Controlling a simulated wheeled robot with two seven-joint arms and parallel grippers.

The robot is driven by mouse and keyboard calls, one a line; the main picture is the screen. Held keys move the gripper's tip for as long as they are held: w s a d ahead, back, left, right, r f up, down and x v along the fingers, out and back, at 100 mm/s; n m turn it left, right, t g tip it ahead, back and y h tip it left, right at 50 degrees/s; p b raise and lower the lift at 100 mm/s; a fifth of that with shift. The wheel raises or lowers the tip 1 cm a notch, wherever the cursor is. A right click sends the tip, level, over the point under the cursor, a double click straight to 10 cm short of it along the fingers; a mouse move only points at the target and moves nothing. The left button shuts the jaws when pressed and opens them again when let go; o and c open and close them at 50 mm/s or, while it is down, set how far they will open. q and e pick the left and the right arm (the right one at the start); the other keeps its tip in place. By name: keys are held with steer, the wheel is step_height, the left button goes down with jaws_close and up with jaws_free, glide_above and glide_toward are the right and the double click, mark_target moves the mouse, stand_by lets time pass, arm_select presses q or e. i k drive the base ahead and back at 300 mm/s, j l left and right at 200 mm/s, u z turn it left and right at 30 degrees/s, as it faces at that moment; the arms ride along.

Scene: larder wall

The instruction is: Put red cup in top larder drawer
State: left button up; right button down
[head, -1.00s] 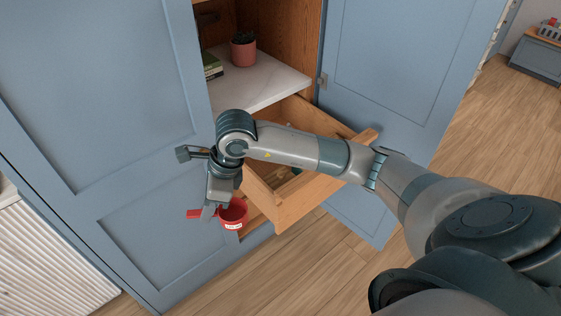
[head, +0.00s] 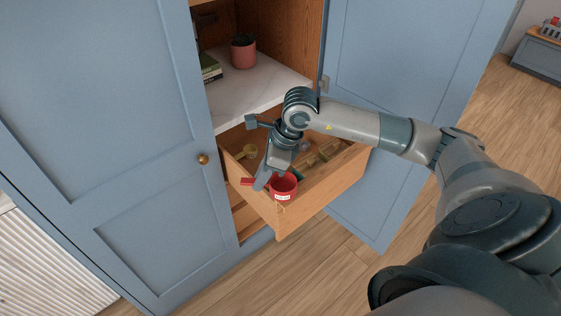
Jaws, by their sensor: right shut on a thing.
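The red cup (head: 284,188) has a white label and a red handle pointing left. My right gripper (head: 262,184) is shut on the cup, at its handle side. The cup is held over the front left part of the open top larder drawer (head: 322,205); whether it touches the drawer cannot be told. The wooden drawer is pulled out below the white shelf and holds a yellowish scoop-like item (head: 247,152) and other small pieces partly hidden by my right arm. My left gripper is not in view.
A white marble shelf (head: 250,85) above the drawer bears a potted plant (head: 243,52) and books (head: 210,68). Blue larder doors stand at left (head: 110,90) and right (head: 400,90) of the drawer. Another wooden level shows below the drawer. The floor in front is clear.

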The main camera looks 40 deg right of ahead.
mark_target(257, 169)
steer(key=i+l, duration=0.65)
steer(key=i, duration=0.1)
